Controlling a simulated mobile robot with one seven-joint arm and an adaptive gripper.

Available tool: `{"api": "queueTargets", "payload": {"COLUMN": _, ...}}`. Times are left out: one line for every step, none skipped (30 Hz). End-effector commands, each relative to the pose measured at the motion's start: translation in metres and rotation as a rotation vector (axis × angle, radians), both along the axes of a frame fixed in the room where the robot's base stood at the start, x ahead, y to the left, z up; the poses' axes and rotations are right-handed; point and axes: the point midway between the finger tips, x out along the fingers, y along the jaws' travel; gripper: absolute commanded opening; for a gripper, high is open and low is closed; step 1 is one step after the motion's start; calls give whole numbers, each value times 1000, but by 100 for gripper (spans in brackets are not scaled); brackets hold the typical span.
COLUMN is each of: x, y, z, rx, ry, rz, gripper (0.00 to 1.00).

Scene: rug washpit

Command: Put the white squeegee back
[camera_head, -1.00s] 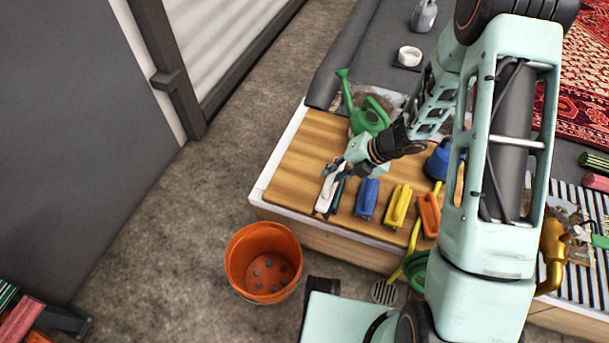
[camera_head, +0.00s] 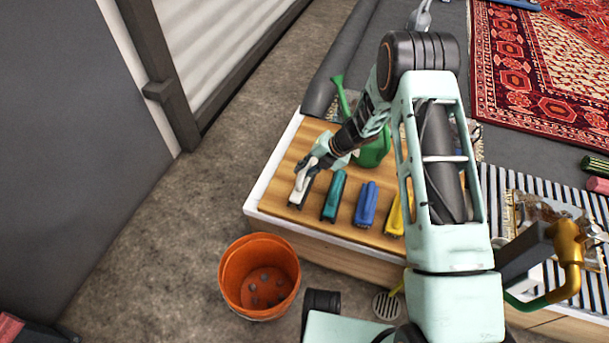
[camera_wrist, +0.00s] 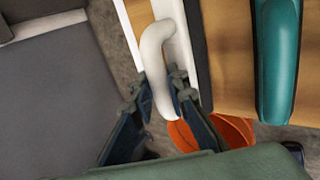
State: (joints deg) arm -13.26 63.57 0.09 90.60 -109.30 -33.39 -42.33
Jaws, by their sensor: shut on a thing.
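The white squeegee (camera_head: 301,185) is at the left end of a row of coloured tools, at the left part of the wooden board (camera_head: 284,190). My gripper (camera_head: 309,167) is shut on its white handle. In the wrist view the curved white handle (camera_wrist: 157,52) stands between the two fingers of my gripper (camera_wrist: 160,98). The squeegee appears to be on or just above the board; I cannot tell if it touches. A teal tool (camera_head: 334,196) lies just right of it, with a gap between.
A blue brush (camera_head: 366,204) and a yellow brush (camera_head: 394,217) are further right on the board. A green watering can (camera_head: 374,152) stands behind my gripper. An orange bucket (camera_head: 259,276) is on the floor in front. Bare floor lies to the left.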

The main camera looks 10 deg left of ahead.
Motion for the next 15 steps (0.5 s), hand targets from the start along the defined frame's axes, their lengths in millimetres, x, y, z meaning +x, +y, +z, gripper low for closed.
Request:
{"api": "queueTargets", "payload": {"x": 0, "y": -1, "z": -12, "rx": 0, "ry": 2, "rz": -3, "gripper": 0}}
{"api": "queueTargets", "payload": {"x": 0, "y": -1, "z": -17, "rx": 0, "ry": 2, "rz": -3, "gripper": 0}}
{"api": "queueTargets", "payload": {"x": 0, "y": -1, "z": -20, "rx": 0, "ry": 2, "rz": -3, "gripper": 0}}
{"api": "queueTargets", "payload": {"x": 0, "y": -1, "z": -21, "rx": 1, "ry": 2, "rz": -2, "gripper": 0}}
{"api": "queueTargets", "payload": {"x": 0, "y": -1, "z": -21, "rx": 1, "ry": 1, "rz": -3, "gripper": 0}}
{"api": "queueTargets", "payload": {"x": 0, "y": -1, "z": -21, "rx": 1, "ry": 0, "rz": -2, "gripper": 0}}
{"api": "queueTargets", "payload": {"x": 0, "y": -1, "z": -20, "rx": 1, "ry": 0, "rz": -2, "gripper": 0}}
{"api": "queueTargets", "payload": {"x": 0, "y": -1, "z": -20, "rx": 1, "ry": 0, "rz": -1, "gripper": 0}}
{"api": "queueTargets", "payload": {"x": 0, "y": -1, "z": -20, "rx": 1, "ry": 0, "rz": -2, "gripper": 0}}
{"api": "queueTargets", "payload": {"x": 0, "y": -1, "z": -20, "rx": 1, "ry": 0, "rz": -1, "gripper": 0}}
{"api": "queueTargets", "payload": {"x": 0, "y": -1, "z": -20, "rx": 1, "ry": 0, "rz": -1, "gripper": 0}}
{"api": "queueTargets", "payload": {"x": 0, "y": -1, "z": -21, "rx": 0, "ry": 0, "rz": -2, "gripper": 0}}
{"api": "queueTargets", "payload": {"x": 0, "y": -1, "z": -22, "rx": 0, "ry": 1, "rz": -1, "gripper": 0}}
{"api": "queueTargets", "payload": {"x": 0, "y": -1, "z": -23, "rx": 0, "ry": 1, "rz": -2, "gripper": 15}}
{"api": "queueTargets", "payload": {"x": 0, "y": -1, "z": -22, "rx": 0, "ry": 1, "rz": -1, "gripper": 20}}
